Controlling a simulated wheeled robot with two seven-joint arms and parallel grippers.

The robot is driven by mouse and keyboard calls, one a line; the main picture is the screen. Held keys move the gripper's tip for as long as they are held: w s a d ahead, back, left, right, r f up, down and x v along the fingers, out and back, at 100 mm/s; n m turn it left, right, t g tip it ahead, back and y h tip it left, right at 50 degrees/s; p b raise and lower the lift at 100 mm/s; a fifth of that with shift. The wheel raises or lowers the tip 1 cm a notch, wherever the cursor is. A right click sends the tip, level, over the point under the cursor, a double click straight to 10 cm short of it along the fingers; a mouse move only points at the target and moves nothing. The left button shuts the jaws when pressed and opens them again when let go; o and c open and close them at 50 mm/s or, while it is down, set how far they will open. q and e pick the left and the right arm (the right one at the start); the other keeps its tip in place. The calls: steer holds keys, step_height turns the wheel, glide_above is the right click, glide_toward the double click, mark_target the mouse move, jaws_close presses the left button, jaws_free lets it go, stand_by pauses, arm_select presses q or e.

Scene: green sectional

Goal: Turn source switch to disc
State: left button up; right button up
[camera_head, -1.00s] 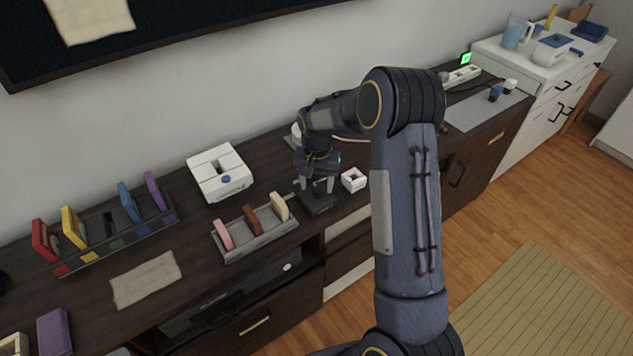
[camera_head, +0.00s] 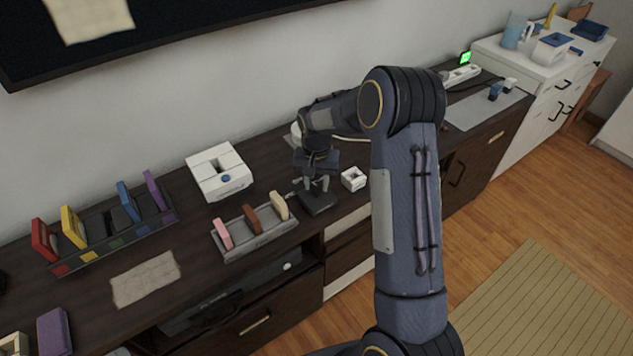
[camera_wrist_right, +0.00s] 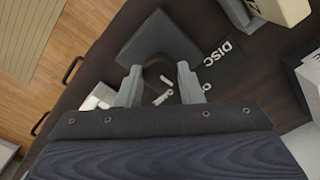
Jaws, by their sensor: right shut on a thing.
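The source switch is a dark square block (camera_head: 320,206) with a round dark knob on it, on the brown cabinet top. The right wrist view shows its square base (camera_wrist_right: 150,38) and the knob (camera_wrist_right: 158,68). The word DISC (camera_wrist_right: 221,54) is printed on the surface beside the base. A second label near the right finger is mostly hidden. My right gripper (camera_head: 318,186) is over the switch, pointing down, its fingers on either side of the knob and shut on it; these fingers show in the wrist view (camera_wrist_right: 160,85). White marks show between the fingers. My left gripper is out of view.
A small white square holder (camera_head: 353,179) stands close to the right of the switch. A grey rack (camera_head: 262,240) with several coloured pieces is to the left. A white box (camera_head: 218,172) stands behind that rack. The cabinet's front edge is near.

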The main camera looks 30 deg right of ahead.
mark_target(316, 185)
steer(key=n, duration=0.3)
steer(key=shift+n, duration=0.4)
steer(key=n, duration=0.4)
steer(key=shift+b, duration=0.35)
steer(key=o, duration=1)
steer(key=shift+c, duration=0.2)
steer(key=shift+r, duration=0.1)
step_height(316, 185, up, 7)
steer(key=shift+r, duration=0.3)
